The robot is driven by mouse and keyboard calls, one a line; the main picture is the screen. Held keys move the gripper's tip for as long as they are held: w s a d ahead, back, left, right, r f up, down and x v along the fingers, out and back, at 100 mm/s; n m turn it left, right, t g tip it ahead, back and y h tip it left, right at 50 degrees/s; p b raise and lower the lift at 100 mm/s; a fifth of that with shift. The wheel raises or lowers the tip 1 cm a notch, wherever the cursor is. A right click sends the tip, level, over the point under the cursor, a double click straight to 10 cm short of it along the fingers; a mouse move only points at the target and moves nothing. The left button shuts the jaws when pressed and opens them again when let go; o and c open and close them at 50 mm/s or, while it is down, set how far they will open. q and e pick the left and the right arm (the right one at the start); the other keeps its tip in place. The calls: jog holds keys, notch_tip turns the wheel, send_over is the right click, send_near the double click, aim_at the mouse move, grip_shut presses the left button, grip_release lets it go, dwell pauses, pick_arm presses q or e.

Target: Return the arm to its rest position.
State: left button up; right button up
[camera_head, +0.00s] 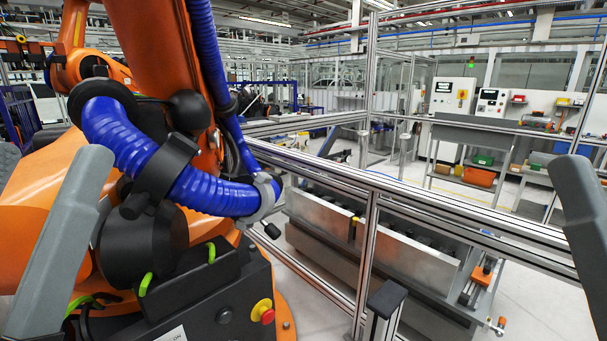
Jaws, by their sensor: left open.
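A grey link of my left arm (62,240) rises from the lower left edge, in front of the orange robot machine. My left gripper is open. Its fingertips cannot be made out clearly, and I see nothing held. A grey link of my right arm (582,235) stands at the right edge. My right gripper is not in view.
A large orange industrial robot (150,40) with a blue corrugated hose (135,150) fills the left side. Metal rail fencing (430,190) crosses the middle. Behind it stands a long grey metal unit (400,250). Workbenches and control cabinets (453,95) stand at the back right.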

notch_tip(320, 180, up, 38)
jog(key=p, duration=3.4)
jog(key=shift+f, duration=0.15)
